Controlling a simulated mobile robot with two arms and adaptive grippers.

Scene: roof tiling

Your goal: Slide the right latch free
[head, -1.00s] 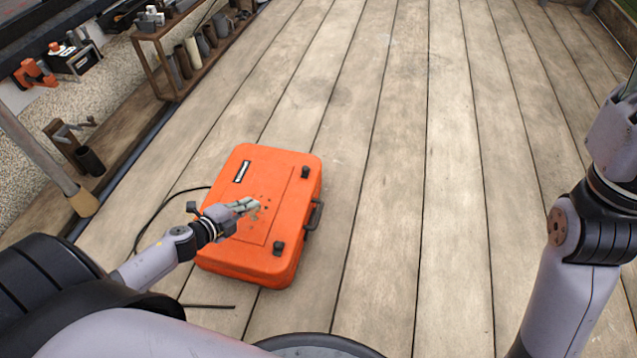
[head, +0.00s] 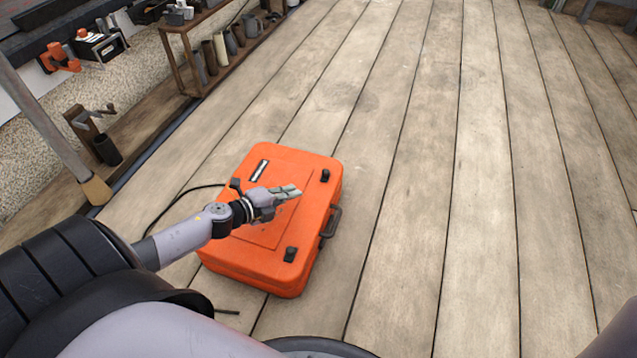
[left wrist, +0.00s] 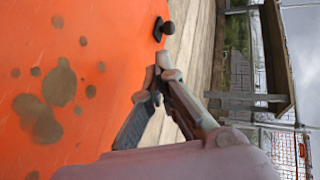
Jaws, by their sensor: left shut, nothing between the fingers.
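The orange case (head: 225,256) lies flat on the deck, lid up. It has two black latches by its right edge: a far one (head: 325,175) and a near one (head: 290,254). I cannot tell for sure which is called the right latch. A dark handle (head: 331,222) sits between them on the side. My left gripper (head: 297,190) is shut and empty over the lid, to the lower left of the far latch and apart from it. In the left wrist view, a black latch (left wrist: 160,29) shows just past the fingertips (left wrist: 157,82). My right gripper is out of view.
A black cable (head: 165,207) lies at the case's left. A shelf with several containers (head: 225,47) and a long-handled tool (head: 45,125) stand at the left. The plank deck (head: 450,200) to the right is clear.

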